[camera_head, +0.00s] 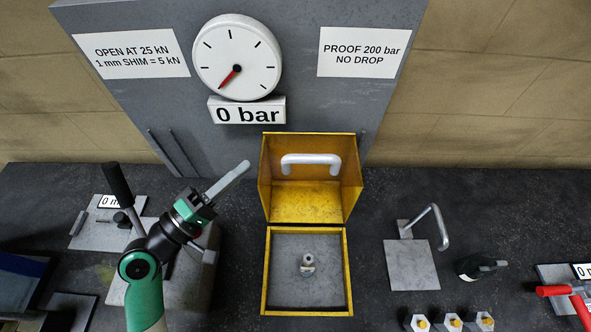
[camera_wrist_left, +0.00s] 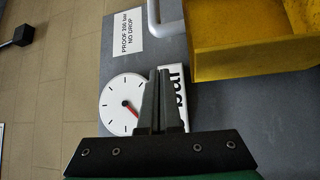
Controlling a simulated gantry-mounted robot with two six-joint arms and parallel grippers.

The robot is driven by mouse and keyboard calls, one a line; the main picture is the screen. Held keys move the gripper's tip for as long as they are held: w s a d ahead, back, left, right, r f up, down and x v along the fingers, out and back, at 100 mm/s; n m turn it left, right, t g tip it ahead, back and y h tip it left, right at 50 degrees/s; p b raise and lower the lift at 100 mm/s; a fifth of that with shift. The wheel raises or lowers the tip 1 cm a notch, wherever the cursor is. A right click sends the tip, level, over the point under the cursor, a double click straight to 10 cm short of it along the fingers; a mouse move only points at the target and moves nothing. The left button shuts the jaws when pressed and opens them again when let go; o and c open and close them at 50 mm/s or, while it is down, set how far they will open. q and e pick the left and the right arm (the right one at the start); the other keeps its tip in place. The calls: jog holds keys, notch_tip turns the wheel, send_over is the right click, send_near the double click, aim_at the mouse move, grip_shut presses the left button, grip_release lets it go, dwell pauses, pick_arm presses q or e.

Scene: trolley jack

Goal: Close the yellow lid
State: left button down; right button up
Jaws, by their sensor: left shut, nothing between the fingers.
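The yellow lid (camera_head: 310,205) stands raised, open, at the back of a yellow-rimmed box (camera_head: 267,285). A silver bar handle (camera_head: 311,160) is on the lid's face towards me. Inside the open box stands a small metal fitting (camera_head: 307,264). My left gripper (camera_head: 246,166) is shut and empty, pointing up and right, just left of the lid's upper part and seemingly apart from it. In the left wrist view the shut fingers (camera_wrist_left: 158,75) point up, with the yellow lid (camera_wrist_left: 240,38) to their upper right and part of the handle (camera_wrist_left: 153,22) above.
A grey panel with a gauge (camera_head: 237,57) reading 0 bar stands behind. To the right are a plate with a bent metal rod (camera_head: 412,264), a black object (camera_head: 478,266), several hex pieces (camera_head: 450,322) and a red-handled item (camera_head: 565,291). A black lever (camera_head: 118,185) rises at left.

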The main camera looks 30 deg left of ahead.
aim_at(277, 169)
pick_arm(q)
jog(key=x, duration=0.6)
jog(key=p+x, duration=0.1)
jog(key=x, duration=0.2)
jog(key=shift+w+a, duration=0.2)
jog(key=shift+a, duration=0.1)
jog(key=shift+w+d+f, duration=0.1)
jog(key=shift+w+d, duration=0.1)
jog(key=shift+d, duration=0.1)
jog(key=shift+s+d+f+p, duration=0.15)
jog(key=shift+s+d, duration=0.35)
jog(key=shift+s, duration=0.2)
jog(key=shift+s+d+f+p, duration=0.2)
jog(key=shift+s+d, duration=0.3)
jog(key=shift+s, duration=0.2)
